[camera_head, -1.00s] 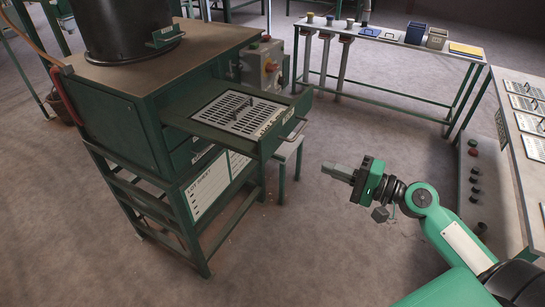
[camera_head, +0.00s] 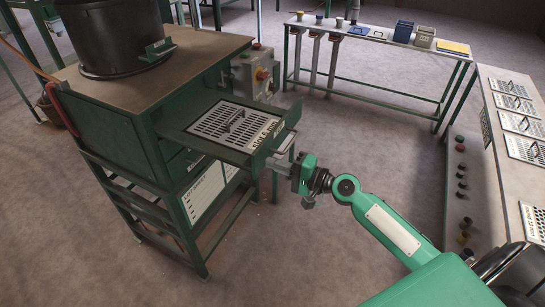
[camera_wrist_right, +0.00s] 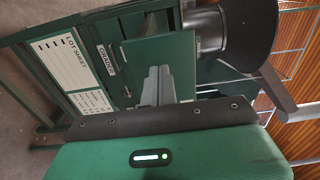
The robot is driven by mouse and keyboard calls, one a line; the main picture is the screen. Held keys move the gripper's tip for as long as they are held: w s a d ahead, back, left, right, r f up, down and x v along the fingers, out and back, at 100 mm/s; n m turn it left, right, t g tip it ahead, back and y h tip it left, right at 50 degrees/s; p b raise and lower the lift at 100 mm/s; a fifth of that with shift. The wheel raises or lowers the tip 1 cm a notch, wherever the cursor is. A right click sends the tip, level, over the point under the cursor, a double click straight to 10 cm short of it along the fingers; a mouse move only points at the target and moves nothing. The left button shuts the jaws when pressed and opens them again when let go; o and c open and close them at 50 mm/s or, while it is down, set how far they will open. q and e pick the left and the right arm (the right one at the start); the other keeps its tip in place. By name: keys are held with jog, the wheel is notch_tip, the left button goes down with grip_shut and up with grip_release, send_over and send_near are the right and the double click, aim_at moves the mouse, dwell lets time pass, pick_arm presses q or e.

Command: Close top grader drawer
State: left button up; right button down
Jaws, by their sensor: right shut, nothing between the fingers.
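The top grader drawer (camera_head: 180,129) stands pulled out of the green grader cabinet (camera_head: 107,130). A grey slotted plate (camera_head: 210,122) lies in it. My right gripper (camera_head: 281,161) is shut and empty at the drawer's front, by its bar handle (camera_head: 287,143); I cannot tell whether it touches. In the right wrist view the closed fingers (camera_wrist_right: 158,84) point at the green drawer front (camera_wrist_right: 176,52) and overlap it. My left gripper is not in view.
A black hopper (camera_head: 110,40) stands on the cabinet. Lower drawers (camera_head: 176,163) are shut. A control box (camera_head: 255,72) is on the cabinet's far side. A bench with bins (camera_head: 380,42) stands behind, and a table with slotted plates (camera_head: 520,125) at right. Floor between is clear.

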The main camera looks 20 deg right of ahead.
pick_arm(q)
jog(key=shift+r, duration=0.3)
pick_arm(e)
jog(key=shift+w+a, duration=0.3)
jog(key=shift+w, duration=0.15)
